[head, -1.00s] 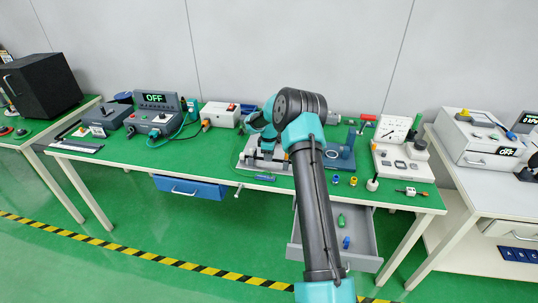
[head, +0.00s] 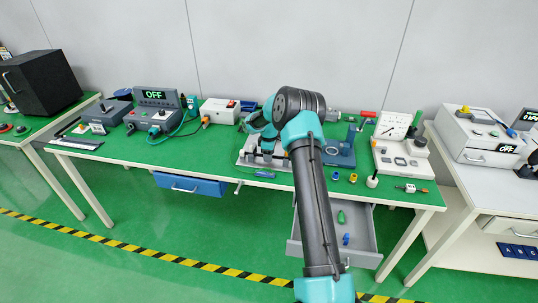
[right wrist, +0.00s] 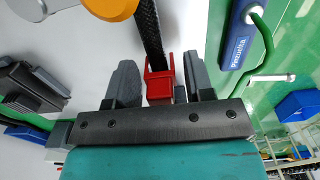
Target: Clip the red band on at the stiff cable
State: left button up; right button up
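In the right wrist view a dark braided stiff cable (right wrist: 149,25) runs down from the top toward my right gripper (right wrist: 163,65). The red band (right wrist: 159,84) is a U-shaped clip at the cable's lower visible part, and the cable passes between its two prongs. My fingers stand apart on either side of the band, with a clear gap on the right and a very narrow one on the left. Whether the band is fully snapped on cannot be told. In the head view my right arm hides the fingertips and the band. My left gripper is not in view.
A grey fixture (head: 246,160) stands under my right wrist. A white power box (head: 219,111) and a grey OFF console (head: 158,109) are to its left. A blue stand (head: 340,156) and a white panel unit (head: 401,160) are to its right. A drawer (head: 309,249) hangs open below.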

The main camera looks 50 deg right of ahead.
jog(key=shift+o, duration=0.8)
jog(key=shift+r, duration=0.1)
notch_tip(320, 180, up, 17)
dwell(0.7)
